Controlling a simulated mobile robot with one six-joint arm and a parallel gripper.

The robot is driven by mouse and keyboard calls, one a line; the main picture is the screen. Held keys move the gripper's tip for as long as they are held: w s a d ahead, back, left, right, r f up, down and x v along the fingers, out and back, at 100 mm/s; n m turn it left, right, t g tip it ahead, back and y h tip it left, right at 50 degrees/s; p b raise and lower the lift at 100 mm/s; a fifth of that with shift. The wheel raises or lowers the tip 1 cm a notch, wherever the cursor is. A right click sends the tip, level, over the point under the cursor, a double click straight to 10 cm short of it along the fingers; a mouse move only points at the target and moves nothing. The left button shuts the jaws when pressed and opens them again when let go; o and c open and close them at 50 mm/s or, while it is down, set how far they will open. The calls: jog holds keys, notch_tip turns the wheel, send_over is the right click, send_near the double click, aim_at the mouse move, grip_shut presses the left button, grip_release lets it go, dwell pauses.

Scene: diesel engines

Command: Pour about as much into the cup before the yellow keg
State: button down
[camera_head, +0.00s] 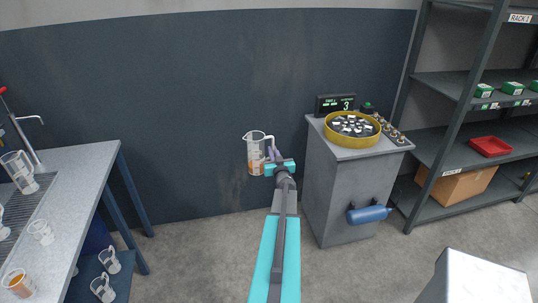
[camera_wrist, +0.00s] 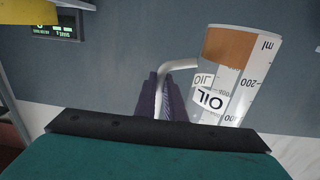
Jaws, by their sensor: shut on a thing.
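My gripper (camera_head: 270,163) is shut on the handle of a clear jug (camera_head: 256,148). The jug is held upright in the air, away from the bench, with amber liquid in its lower part. The wrist view shows the gripper's dark fingers (camera_wrist: 160,97) at the handle and the jug (camera_wrist: 240,75) upside down in the picture, with an OIL label and an ml scale. A vessel with amber liquid (camera_head: 18,284) stands at the near left on the bench. No yellow keg, nor a cup before one, is identifiable in these views.
A grey bench (camera_head: 85,185) at left holds clear jugs (camera_head: 41,232) and a tap (camera_head: 25,135); more jugs (camera_head: 108,261) stand on its lower shelf. A grey cabinet (camera_head: 335,195) at right bears a yellow round tray (camera_head: 352,142) and a display (camera_head: 335,103). Shelving (camera_head: 450,90) stands beyond.

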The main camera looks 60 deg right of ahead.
jog(key=w+a+r+n+t+y+b, duration=0.1)
jog(key=w+a+n+t+y, duration=0.3)
jog(key=w+a, duration=0.65)
jog(key=w+a+r+n+y+b, duration=0.25)
jog(key=w+a+y, duration=0.35)
jog(key=a, duration=0.8)
jog(key=w+a+r+n+t+y+b, duration=0.1)
jog(key=w+a+n+t+y, duration=0.25)
jog(key=w+a, duration=0.75)
jog(key=s+a+f+n+g+y+b, duration=0.1)
jog(key=a+y, duration=0.4)
jog(key=a, duration=0.9)
jog(key=s+a+f+n+g+y+b, duration=0.1)
jog(key=a+n+g+y, duration=0.3)
jog(key=a, duration=1.1)
jog(key=s+a+f+n+g+y+b, duration=0.1)
jog(key=a+n+y, duration=0.5)
jog(key=a, duration=0.8)
jog(key=shift+s+a+f+g+b, duration=0.3)
jog(key=shift+s+g+b, duration=0.2)
jog(key=shift+s+g, duration=0.6)
jog(key=shift+w, duration=0.2)
jog(key=shift+a, duration=0.1)
